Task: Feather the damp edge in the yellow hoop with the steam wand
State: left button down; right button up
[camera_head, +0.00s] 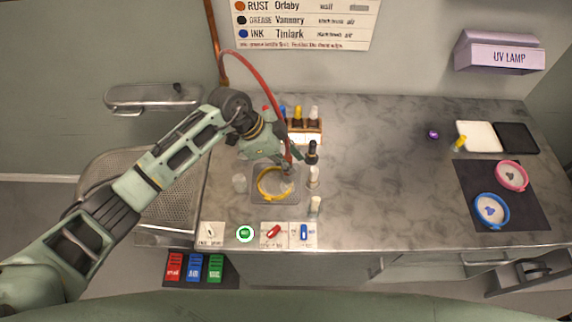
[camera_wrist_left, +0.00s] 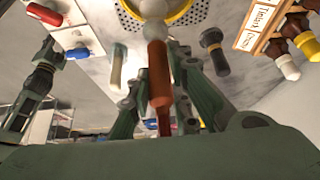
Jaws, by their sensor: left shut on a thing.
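The yellow hoop (camera_head: 260,190) lies on a grey square plate (camera_head: 289,198) at the front left of the counter. My left gripper (camera_head: 291,160) is over the hoop's back right edge, shut on the steam wand. The wand's red-brown handle (camera_wrist_left: 159,75) shows between the fingers in the left wrist view, with its pale tip pointing at the hoop (camera_wrist_left: 183,17). I cannot tell whether the tip touches the cloth. The damp edge cannot be made out. A red hose (camera_head: 262,72) runs from the copper pipe to the wand.
Switches and a green button (camera_head: 245,233) line the front. Pink (camera_head: 526,178) and blue hoops (camera_head: 505,217) lie on a dark mat at right.

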aim_at(289, 152)
pick_arm(q)
jog(key=shift+w+d, duration=0.25)
jog(key=shift+w, duration=0.3)
jog(key=shift+r, duration=0.1)
notch_tip(289, 152, up, 3)
jog(key=shift+f+p, duration=0.2)
jog(key=shift+p, duration=1)
notch_tip(289, 152, up, 2)
jog(key=shift+a+r+p, duration=0.1)
jog(key=shift+p, duration=0.2)
jog(key=shift+r, duration=1.05)
